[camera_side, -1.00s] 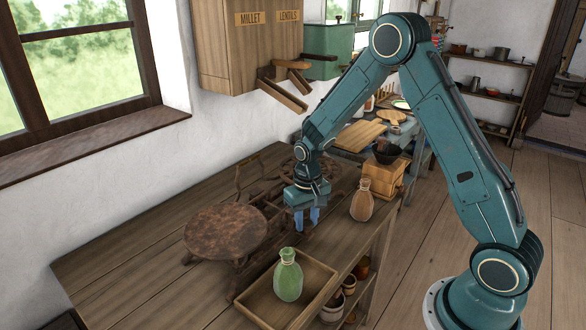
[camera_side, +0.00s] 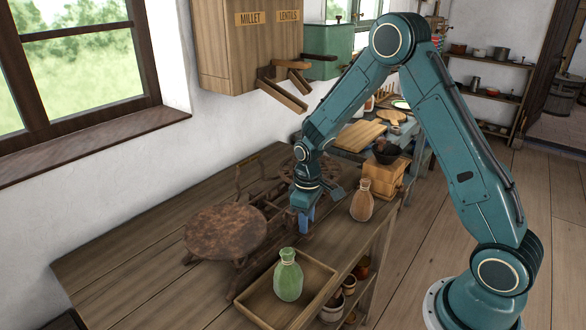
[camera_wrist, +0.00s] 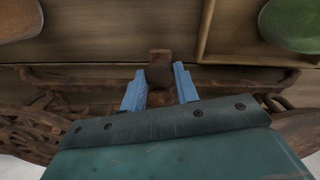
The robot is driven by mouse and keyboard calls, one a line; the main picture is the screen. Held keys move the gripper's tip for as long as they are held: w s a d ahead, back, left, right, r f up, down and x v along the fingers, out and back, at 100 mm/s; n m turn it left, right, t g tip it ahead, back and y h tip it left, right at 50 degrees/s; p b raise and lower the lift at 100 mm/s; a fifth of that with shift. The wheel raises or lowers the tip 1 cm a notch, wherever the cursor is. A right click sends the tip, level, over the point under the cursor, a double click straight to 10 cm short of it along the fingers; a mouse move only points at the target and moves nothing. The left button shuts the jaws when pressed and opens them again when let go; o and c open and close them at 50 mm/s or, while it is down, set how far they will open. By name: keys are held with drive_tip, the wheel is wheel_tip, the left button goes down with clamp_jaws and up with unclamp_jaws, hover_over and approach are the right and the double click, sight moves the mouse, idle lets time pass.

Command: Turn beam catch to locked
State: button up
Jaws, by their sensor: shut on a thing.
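The scale's beam (camera_wrist: 85,78) runs left to right behind the catch in the wrist view. I cannot tell from these views which end position the catch is in.
A wooden tray (camera_side: 318,269) with a green bottle (camera_side: 288,276) stands in front of the scale. A brown bottle (camera_side: 362,202) stands close to the right of my gripper. A wooden box (camera_side: 383,178) is behind it. The left of the bench is clear.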

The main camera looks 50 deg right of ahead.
drive_tip(key=shift+n, duration=0.8)
drive_tip(key=o, duration=1)
drive_tip(key=shift+c, duration=0.2)
wheel_tip(320, 180, up, 14)
